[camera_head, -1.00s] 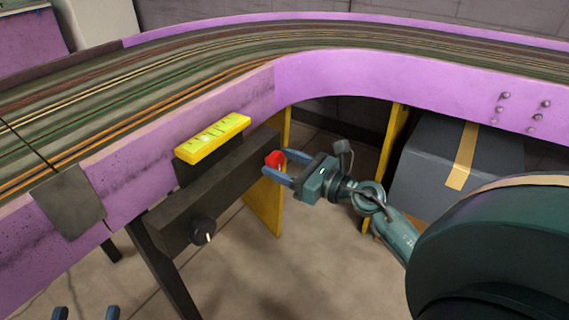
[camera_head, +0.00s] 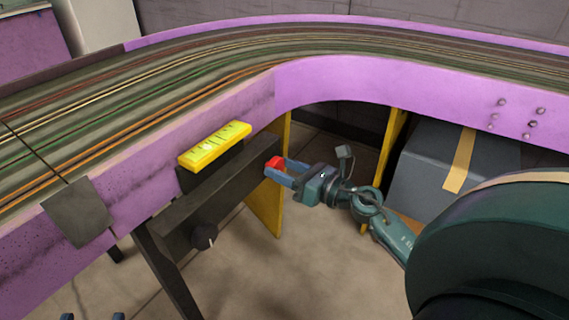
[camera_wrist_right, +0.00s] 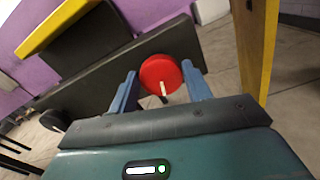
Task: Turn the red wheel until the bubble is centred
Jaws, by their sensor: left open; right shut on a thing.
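The red wheel (camera_head: 274,162) sits at the right end of a dark beam (camera_head: 215,190). In the right wrist view the wheel (camera_wrist_right: 158,72) is a round disc with a pale mark at its lower edge. My right gripper (camera_head: 279,167) is shut on the wheel, with one blue finger on each side of it. A yellow level (camera_head: 215,147) rests at the track's edge above the beam; its bubble is too small to make out. My left gripper (camera_head: 93,317) is open and empty at the bottom left edge, with only its fingertips showing.
A black knob (camera_head: 204,236) with a pale pointer is on the beam's left part. The purple-walled track (camera_head: 340,80) curves behind. Yellow supports (camera_head: 264,205) stand under it, and a grey taped box (camera_head: 425,160) is at the right. The floor in front is clear.

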